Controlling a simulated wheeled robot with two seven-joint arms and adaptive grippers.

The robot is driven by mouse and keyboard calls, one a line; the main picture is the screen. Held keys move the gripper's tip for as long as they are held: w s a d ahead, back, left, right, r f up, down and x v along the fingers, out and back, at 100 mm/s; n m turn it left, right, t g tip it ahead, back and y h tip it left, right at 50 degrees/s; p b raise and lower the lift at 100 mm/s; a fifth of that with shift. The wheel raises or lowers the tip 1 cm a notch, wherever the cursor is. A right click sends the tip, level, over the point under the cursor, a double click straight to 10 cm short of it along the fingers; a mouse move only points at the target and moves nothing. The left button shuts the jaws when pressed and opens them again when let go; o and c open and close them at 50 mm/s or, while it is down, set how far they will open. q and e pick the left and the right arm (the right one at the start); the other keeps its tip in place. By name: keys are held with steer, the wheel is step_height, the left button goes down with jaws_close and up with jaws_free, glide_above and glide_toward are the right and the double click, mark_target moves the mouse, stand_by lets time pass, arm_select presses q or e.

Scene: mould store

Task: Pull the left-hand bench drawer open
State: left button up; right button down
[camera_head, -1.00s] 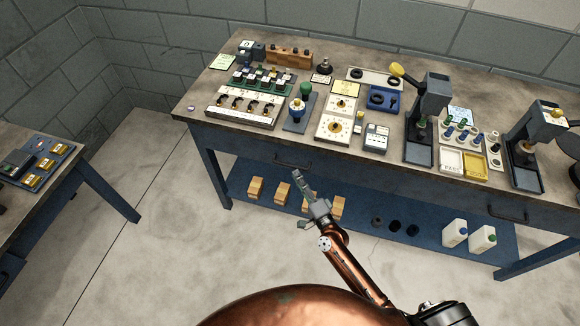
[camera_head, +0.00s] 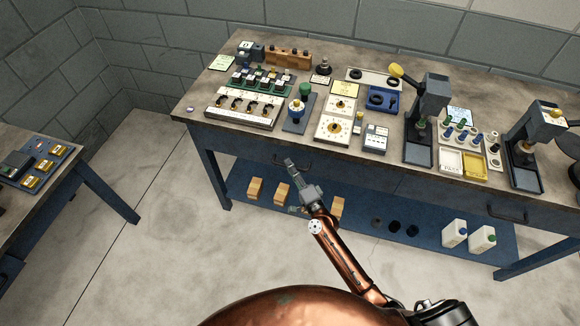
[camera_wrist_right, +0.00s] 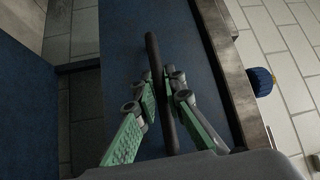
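The bench's left-hand drawer (camera_head: 345,172) is a blue front under the worktop, and it looks shut. Its dark bar handle (camera_head: 277,158) is partly hidden by my right gripper (camera_head: 290,164) in the head view. In the right wrist view the handle (camera_wrist_right: 153,55) runs lengthwise between the two fingers of my right gripper (camera_wrist_right: 163,92). The fingers stand open on either side of the bar, with a narrow gap visible. My left gripper is in neither view.
The bench top (camera_head: 225,75) carries gauges, trays and two presses. A second drawer handle (camera_head: 508,214) is at the right. The lower shelf (camera_head: 365,235) holds wooden blocks, dark rings and two white bottles (camera_head: 454,232). The floor in front is clear.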

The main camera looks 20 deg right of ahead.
stand_by(0.7)
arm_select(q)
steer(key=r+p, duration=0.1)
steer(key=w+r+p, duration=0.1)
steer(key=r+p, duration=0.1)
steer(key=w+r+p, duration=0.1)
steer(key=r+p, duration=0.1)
arm_select(e)
steer(key=s+a, duration=0.6)
steer(key=s, duration=0.4)
steer(key=s+a, duration=0.7)
steer(key=s, duration=0.3)
steer(key=shift+a, duration=0.25)
steer(key=c, duration=2.3)
jaws_free()
steer(key=v, duration=1.2)
